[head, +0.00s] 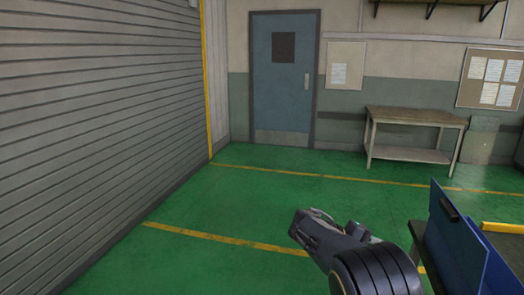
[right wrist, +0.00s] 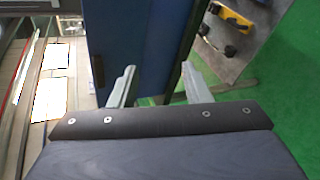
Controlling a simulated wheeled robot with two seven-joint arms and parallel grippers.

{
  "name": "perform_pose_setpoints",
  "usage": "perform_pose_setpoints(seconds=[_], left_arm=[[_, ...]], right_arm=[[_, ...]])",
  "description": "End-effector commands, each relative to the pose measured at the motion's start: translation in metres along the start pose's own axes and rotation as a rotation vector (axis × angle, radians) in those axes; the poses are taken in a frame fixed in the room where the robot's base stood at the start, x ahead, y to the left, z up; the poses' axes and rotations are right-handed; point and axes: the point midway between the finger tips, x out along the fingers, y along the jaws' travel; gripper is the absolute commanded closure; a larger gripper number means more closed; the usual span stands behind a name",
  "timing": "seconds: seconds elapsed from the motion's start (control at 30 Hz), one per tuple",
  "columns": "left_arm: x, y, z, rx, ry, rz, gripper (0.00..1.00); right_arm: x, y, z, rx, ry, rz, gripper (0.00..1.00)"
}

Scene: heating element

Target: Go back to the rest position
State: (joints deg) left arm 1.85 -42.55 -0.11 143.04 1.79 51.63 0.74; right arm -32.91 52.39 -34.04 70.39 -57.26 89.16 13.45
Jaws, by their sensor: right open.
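My right gripper (right wrist: 158,88) shows in the right wrist view with its two pale fingers spread apart. No object is clearly clamped between them. A blue panel (right wrist: 150,40) lies beyond the fingers and fills the gap in the picture; I cannot tell how far off it is. In the head view, a dark part of one of my arms rises from the bottom edge, right of the middle. No heating element can be made out in either view.
In the head view, a blue panel (head: 457,240) with a dark handle stands at the lower right. A yellow bar (head: 503,228) lies beside it. A workbench (head: 413,117) stands by the back wall, right of a blue door (head: 284,95). The green floor (head: 260,210) is clear.

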Motion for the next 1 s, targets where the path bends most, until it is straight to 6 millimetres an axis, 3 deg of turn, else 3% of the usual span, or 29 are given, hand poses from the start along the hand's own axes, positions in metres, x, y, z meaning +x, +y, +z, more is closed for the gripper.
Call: perform_pose_setpoints(seconds=[0.1, 0.2, 0.33, 0.47, 0.7, 0.83, 1.0], left_arm=[[-0.001, 0.001, -0.001, 0.000, 0.000, 0.000, 0.51], [-0.002, 0.001, -0.001, 0.000, 0.000, 0.000, 0.51], [-0.003, 0.002, -0.002, 0.000, 0.000, 0.000, 0.51], [-0.004, 0.002, -0.002, 0.000, 0.000, 0.000, 0.51], [-0.007, 0.003, -0.003, 0.000, 0.000, 0.000, 0.51], [-0.008, 0.003, -0.004, 0.000, 0.000, 0.000, 0.51], [-0.008, 0.004, -0.004, 0.000, 0.000, 0.000, 0.51]], right_arm=[[0.034, -0.004, 0.035, -0.003, -0.012, -0.234, 0.56], [0.052, -0.017, 0.072, 0.009, 0.005, -0.470, 0.56], [0.054, -0.033, 0.122, 0.051, 0.062, -0.758, 0.56], [0.038, -0.047, 0.171, 0.121, 0.149, -1.004, 0.56], [-0.009, -0.071, 0.255, 0.302, 0.348, -1.326, 0.56], [-0.032, -0.087, 0.287, 0.406, 0.443, -1.419, 0.56], [-0.048, -0.103, 0.307, 0.496, 0.517, -1.469, 0.56]])
